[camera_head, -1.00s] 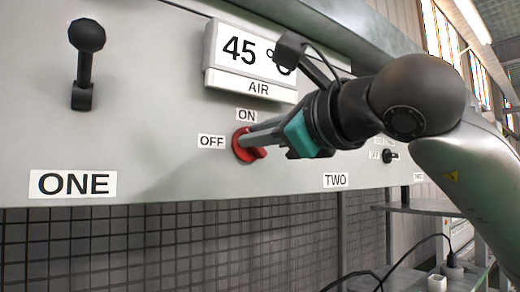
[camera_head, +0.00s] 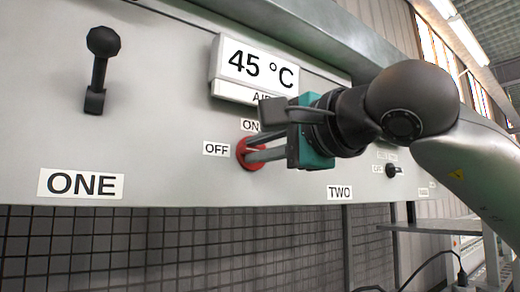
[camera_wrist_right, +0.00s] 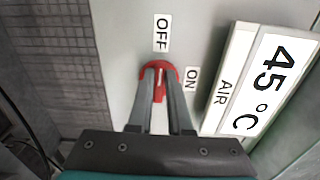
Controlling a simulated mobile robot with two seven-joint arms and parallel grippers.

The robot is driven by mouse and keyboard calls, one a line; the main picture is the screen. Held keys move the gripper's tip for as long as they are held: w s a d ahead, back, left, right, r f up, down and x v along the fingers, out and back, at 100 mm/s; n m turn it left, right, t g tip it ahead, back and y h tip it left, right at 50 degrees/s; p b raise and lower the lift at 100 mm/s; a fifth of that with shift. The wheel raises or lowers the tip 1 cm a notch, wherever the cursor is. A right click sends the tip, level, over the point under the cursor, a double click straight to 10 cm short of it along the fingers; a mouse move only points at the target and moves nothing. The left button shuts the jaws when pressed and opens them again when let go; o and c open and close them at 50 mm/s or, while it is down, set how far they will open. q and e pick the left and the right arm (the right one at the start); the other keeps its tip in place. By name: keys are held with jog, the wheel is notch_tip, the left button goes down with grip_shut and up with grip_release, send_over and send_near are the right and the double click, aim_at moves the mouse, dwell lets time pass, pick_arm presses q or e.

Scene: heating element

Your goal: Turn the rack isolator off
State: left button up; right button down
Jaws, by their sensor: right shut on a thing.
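The red rotary isolator knob (camera_head: 245,157) sits on the grey panel between the OFF label (camera_head: 216,148) and the ON label (camera_head: 250,125). My right gripper (camera_head: 256,149) reaches in from the right and is shut on the knob. In the right wrist view, its two fingers stand on either side of the knob's bar (camera_wrist_right: 159,84). The bar and its white mark line up with the OFF label (camera_wrist_right: 162,32), while the ON label (camera_wrist_right: 191,79) is off to the side. The fingers hide part of the knob. My left gripper is not in view.
A 45 °C display (camera_head: 257,68) with an AIR label is just above the right gripper. A black lever (camera_head: 99,70) stands out at the upper left, above the ONE label (camera_head: 81,184). A smaller black knob (camera_head: 393,170) is farther right. Dark mesh (camera_head: 150,250) lies below the panel.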

jog(key=shift+n, duration=0.3)
jog(key=c, duration=0.8)
grip_release()
jog(key=shift+c, duration=0.2)
jog(key=b+v, duration=0.3)
jog(key=v, duration=1.2)
jog(key=shift+s, duration=0.1)
